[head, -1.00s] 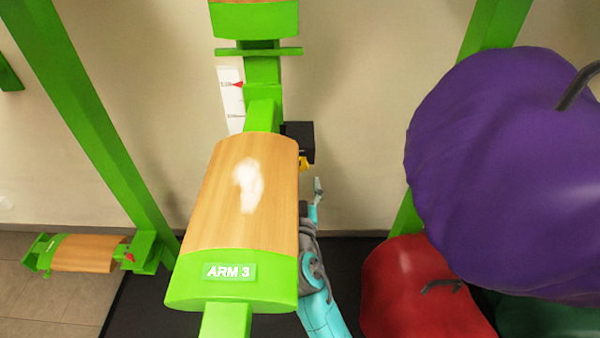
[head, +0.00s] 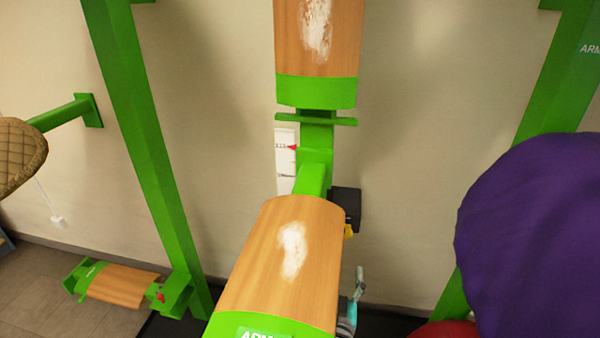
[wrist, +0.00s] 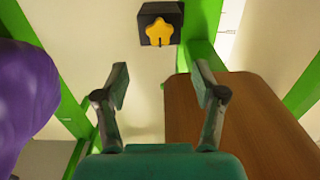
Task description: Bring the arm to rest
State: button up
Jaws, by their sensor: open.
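My gripper (wrist: 160,88) is open and empty in the wrist view, its two fingers apart with bare wall between and beyond them. In the head view a small part of my gripper (head: 355,290) shows just right of the wooden saddle arm (head: 265,265), low and partly hidden by it. The saddle arm has a wooden top with a white patch and a green front end with a partly cut-off label. The wooden piece (wrist: 235,115) fills the right side of the wrist view.
A black box (head: 347,205) with a yellow star-shaped knob (wrist: 161,31) sits behind the saddle arm. A purple covered saddle (head: 535,235) stands at right. Another wooden arm (head: 316,40) is above. A quilted brown pad (head: 18,155) is at far left. Green posts (head: 150,150) frame the wall.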

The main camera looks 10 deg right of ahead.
jog(key=s+d+f+n+g+y, duration=0.1)
jog(key=s+f+n+y, duration=0.15)
jog(key=s+f, duration=0.6)
jog(key=s+d+f+n+g+y, duration=0.1)
jog(key=s+f+n+y, duration=0.3)
jog(key=s, duration=0.7)
jog(key=s+d+r+m, duration=0.1)
jog(key=s, duration=1)
jog(key=s+r+m, duration=0.2)
jog(key=s, duration=0.9)
jog(key=shift+s+d+r+h, duration=0.15)
jog(key=shift+d+r+h, duration=0.2)
jog(key=shift+h, duration=0.1)
jog(key=shift+s+f, duration=0.1)
dwell(0.8)
